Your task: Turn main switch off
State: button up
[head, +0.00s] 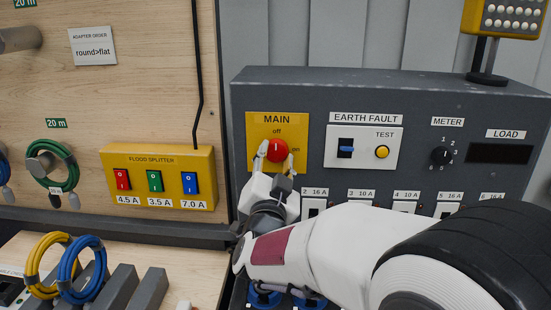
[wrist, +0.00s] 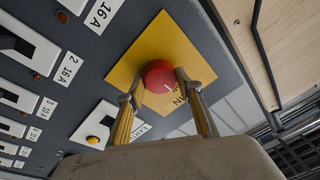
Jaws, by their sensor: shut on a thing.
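The main switch is a red round knob (head: 277,150) on a yellow plate (head: 254,122) marked MAIN, with "off" above the knob and "on" to its right. A white mark on the knob points up toward "off" in the head view. My gripper (head: 275,163) comes from below and is shut on the knob, one finger on each side. In the wrist view the knob (wrist: 159,75) sits between the tips of my gripper (wrist: 160,86), with the white mark facing the MAIN lettering. The fingers partly cover the knob's sides and the plate's lower part.
Right of the plate is an earth fault unit (head: 363,147) with a yellow test button, then a meter dial (head: 441,156). Breakers (head: 313,207) line the panel below, partly behind my arm. A flood splitter (head: 158,178) is on the wooden board at left.

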jog(key=o, duration=1.1)
jog(key=shift+s, duration=0.15)
jog(key=s+f, duration=0.1)
jog(key=s, duration=1)
jog(key=shift+s+f, duration=0.3)
jog(key=shift+f, duration=0.1)
